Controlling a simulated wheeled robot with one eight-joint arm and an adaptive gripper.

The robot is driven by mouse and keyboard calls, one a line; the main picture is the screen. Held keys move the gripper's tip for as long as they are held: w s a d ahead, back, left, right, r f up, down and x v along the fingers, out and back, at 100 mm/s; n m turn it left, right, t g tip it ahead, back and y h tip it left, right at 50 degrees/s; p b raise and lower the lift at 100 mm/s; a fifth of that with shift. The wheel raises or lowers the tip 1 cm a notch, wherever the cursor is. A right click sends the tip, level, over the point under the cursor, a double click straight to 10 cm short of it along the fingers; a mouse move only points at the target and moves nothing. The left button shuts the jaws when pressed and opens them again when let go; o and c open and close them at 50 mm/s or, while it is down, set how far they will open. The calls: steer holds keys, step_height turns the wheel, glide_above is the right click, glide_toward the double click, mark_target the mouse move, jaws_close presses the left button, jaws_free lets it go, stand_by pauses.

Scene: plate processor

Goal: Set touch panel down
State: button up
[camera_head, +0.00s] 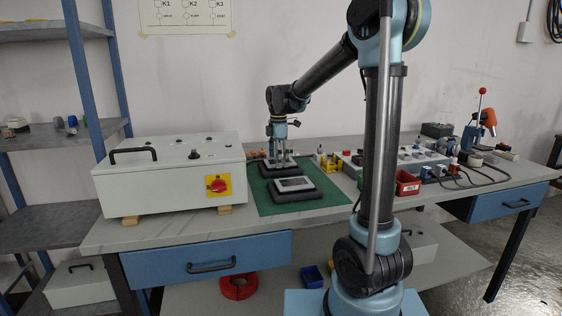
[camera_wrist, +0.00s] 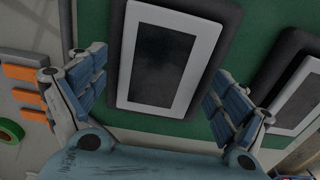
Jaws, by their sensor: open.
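Two touch panels with thick black casings, white frames and dark screens lie on a green mat (camera_head: 312,207). The nearer touch panel (camera_head: 295,184) is in the open with no gripper at it. The farther touch panel (camera_head: 264,167) lies behind it, partly hidden by my gripper (camera_head: 279,153). In the wrist view my gripper (camera_wrist: 155,90) is open, its blue-grey fingers spread to either side of one touch panel (camera_wrist: 167,55). I see gaps between fingers and casing, with no grip on it. The other touch panel (camera_wrist: 300,103) shows at the right edge.
A white control box (camera_head: 170,175) with a red switch stands on the table left of the mat. Right of the mat are yellow parts (camera_head: 331,164), a red bin (camera_head: 407,183), and a grey device with cables (camera_head: 415,158). The mat's front part is clear.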

step_height(320, 180, up, 12)
steer(key=shift+r, duration=0.15)
stand_by(0.5)
